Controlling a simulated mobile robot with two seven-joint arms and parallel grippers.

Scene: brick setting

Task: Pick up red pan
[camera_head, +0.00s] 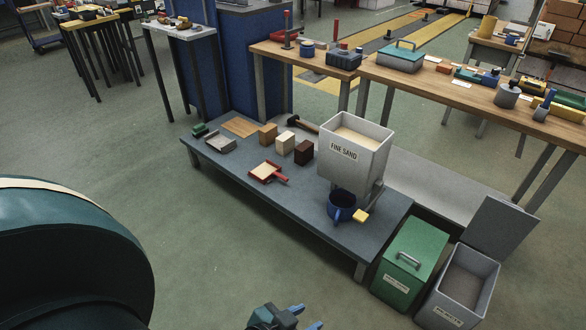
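The red pan (264,172) lies on the low grey bench, near its front edge. It is a small square pan with a pale inside and a short red handle pointing right. My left gripper (307,317) shows at the bottom edge of the view, partly cut off. Its two blue fingertips are apart with nothing seen between them. It is in front of the bench, well away from the pan. My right gripper is not in view.
The low bench (240,166) also holds a grey tray (220,143), several blocks (285,143), a mallet (295,122), a "FINE SAND" bin (345,152) and a blue mug (341,206). A green bin (411,262) stands at its right. The floor in front is clear.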

